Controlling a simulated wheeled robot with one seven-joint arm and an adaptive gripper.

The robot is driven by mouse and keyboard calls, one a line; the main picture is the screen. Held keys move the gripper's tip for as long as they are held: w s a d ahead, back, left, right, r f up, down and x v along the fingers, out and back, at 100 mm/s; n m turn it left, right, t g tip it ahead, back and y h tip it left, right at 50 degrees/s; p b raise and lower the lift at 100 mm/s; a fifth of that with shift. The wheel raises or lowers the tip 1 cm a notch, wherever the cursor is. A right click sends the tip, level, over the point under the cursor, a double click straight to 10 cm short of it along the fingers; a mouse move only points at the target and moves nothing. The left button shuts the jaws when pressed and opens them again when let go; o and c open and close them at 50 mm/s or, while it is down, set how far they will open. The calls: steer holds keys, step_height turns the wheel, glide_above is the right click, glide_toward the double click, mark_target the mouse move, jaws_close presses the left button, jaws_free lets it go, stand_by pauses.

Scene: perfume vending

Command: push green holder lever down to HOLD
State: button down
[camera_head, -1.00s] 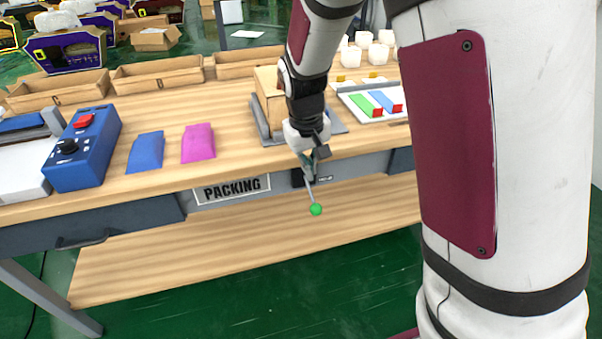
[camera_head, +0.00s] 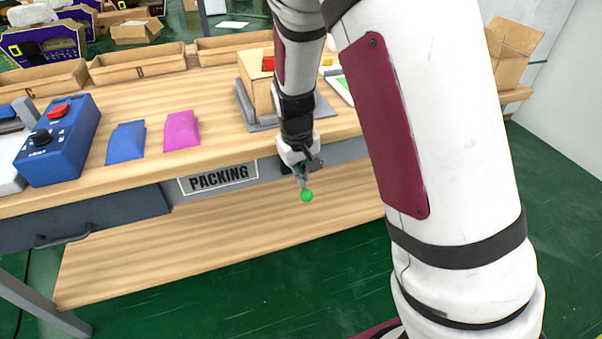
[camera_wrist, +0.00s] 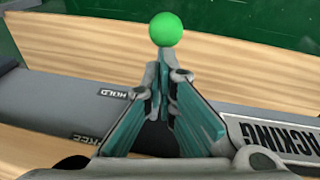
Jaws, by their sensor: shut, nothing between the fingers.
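The holder lever ends in a bright green ball (camera_head: 306,196), which hangs in front of the bench edge, right of the PACKING sign. Its rod is mostly hidden by my gripper. My gripper (camera_head: 304,182) points down, shut and empty, just above the ball. In the wrist view the green ball (camera_wrist: 166,29) shows just beyond my teal fingertips (camera_wrist: 162,62); I cannot tell whether they touch. The HOLD label (camera_wrist: 114,93) and the partly hidden FREE label (camera_wrist: 88,138) are on the grey bench front, left of my fingers.
The PACKING sign (camera_head: 218,178) is on the bench front. A cardboard box (camera_head: 256,82) stands on a grey base behind my wrist. A blue control box (camera_head: 60,140), a blue packet (camera_head: 126,142) and a magenta packet (camera_head: 181,130) lie to the left. A lower wooden shelf (camera_head: 180,250) runs beneath.

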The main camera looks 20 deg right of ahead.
steer(key=shift+s+f, duration=0.1)
steer(key=shift+f, duration=0.65)
steer(key=shift+r, duration=0.15)
